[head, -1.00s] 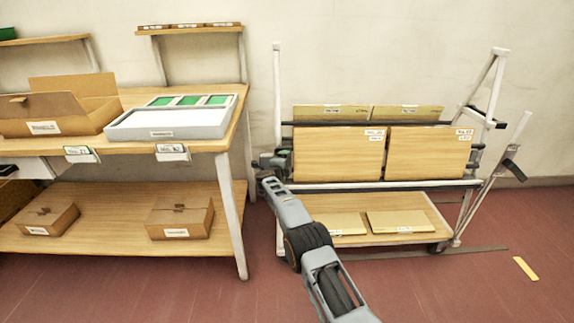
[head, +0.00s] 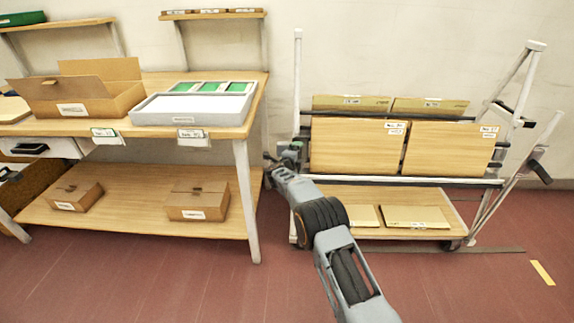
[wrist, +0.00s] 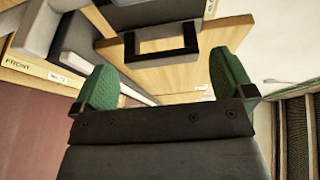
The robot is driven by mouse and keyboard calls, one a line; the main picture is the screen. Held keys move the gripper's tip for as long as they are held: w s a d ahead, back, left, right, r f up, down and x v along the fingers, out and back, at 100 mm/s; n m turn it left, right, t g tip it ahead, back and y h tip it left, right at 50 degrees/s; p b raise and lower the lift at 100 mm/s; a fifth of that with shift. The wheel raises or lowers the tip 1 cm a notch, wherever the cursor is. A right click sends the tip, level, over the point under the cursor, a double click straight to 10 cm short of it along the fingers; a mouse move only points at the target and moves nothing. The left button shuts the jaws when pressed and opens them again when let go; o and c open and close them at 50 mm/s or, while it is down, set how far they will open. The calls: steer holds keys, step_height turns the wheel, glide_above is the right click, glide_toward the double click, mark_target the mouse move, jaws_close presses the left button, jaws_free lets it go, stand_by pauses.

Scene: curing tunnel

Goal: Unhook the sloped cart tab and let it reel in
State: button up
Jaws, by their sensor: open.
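The cart (head: 470,205) stands against the wall, loaded with upright wooden boards (head: 357,146). Its sloped white frame (head: 512,84) rises on the right with dark fittings (head: 525,122). No black band crosses the front of the boards now, and I cannot make out a tab on it. My gripper (head: 283,158) is at the cart's left side, between bench and cart, small in the head view. In the wrist view my gripper's (wrist: 157,85) green fingertips are wide apart with nothing between them. A black U-shaped piece (wrist: 162,58) lies beyond them; I cannot tell what it is.
A wooden workbench (head: 225,225) stands close on the left, holding an open carton (head: 95,100) and a grey tray (head: 190,117). Two cartons sit on its lower shelf. The red floor (head: 170,285) in front is clear, with a yellow strip (head: 543,272) at right.

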steer(key=p+v, duration=0.1)
steer(key=v, duration=0.9)
steer(key=shift+a, duration=0.15)
stand_by(0.5)
